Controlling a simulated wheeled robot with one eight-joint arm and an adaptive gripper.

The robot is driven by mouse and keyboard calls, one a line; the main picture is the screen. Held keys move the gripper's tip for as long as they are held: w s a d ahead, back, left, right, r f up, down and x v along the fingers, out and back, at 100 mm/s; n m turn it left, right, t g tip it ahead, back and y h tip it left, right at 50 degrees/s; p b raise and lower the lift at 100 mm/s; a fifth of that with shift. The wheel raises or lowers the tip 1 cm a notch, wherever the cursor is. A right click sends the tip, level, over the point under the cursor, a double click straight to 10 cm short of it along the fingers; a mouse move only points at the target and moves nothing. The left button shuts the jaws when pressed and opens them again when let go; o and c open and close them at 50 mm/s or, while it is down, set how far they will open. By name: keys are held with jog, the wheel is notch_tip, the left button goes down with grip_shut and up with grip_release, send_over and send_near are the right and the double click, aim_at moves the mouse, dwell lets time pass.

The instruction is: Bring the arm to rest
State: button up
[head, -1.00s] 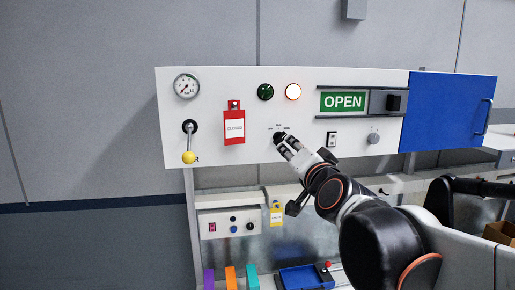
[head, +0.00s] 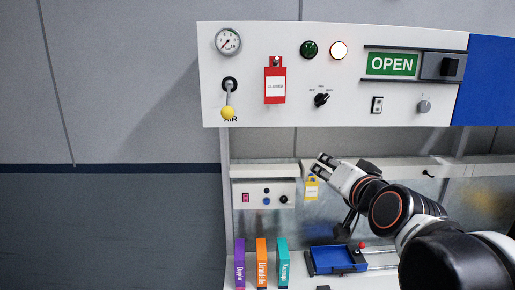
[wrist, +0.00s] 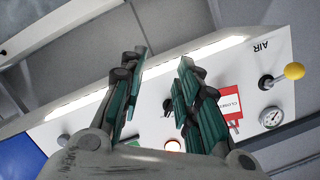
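My gripper (head: 322,168) is at the end of my arm, below the lower edge of the white control panel (head: 300,110) and clear of it. In the wrist view, the two green-padded fingers (wrist: 157,95) stand apart with nothing between them. The panel's black rotary switch (head: 321,99) is above the gripper, not touched. In the wrist view the panel appears upside down beyond the fingers, with the red tag (wrist: 230,102) and the gauge (wrist: 272,118) at right.
The panel carries a yellow-knobbed lever (head: 228,112), a green OPEN sign (head: 391,64) and a blue door (head: 488,80). Below are a small control box (head: 265,194), a yellow tag (head: 312,188), several coloured binders (head: 261,262) and a blue tray (head: 333,259). The left wall area is free.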

jog(key=s+f+n+g+b, duration=0.2)
jog(key=s+f+b, duration=0.4)
jog(key=f, duration=0.8)
jog(key=s+d+f+n+g+h+b, duration=0.1)
jog(key=s+f+g+b, duration=0.3)
jog(key=f, duration=1.1)
jog(key=s+d+f+n+g+b, duration=0.1)
jog(key=s+f+n+g+b, duration=0.1)
jog(key=s+f+b, duration=0.6)
notch_tip(320, 180, down, 7)
jog(key=n+b, duration=0.1)
jog(key=b, duration=0.2)
jog(key=shift+s+d+g+b, duration=0.15)
jog(key=shift+g+b, duration=0.25)
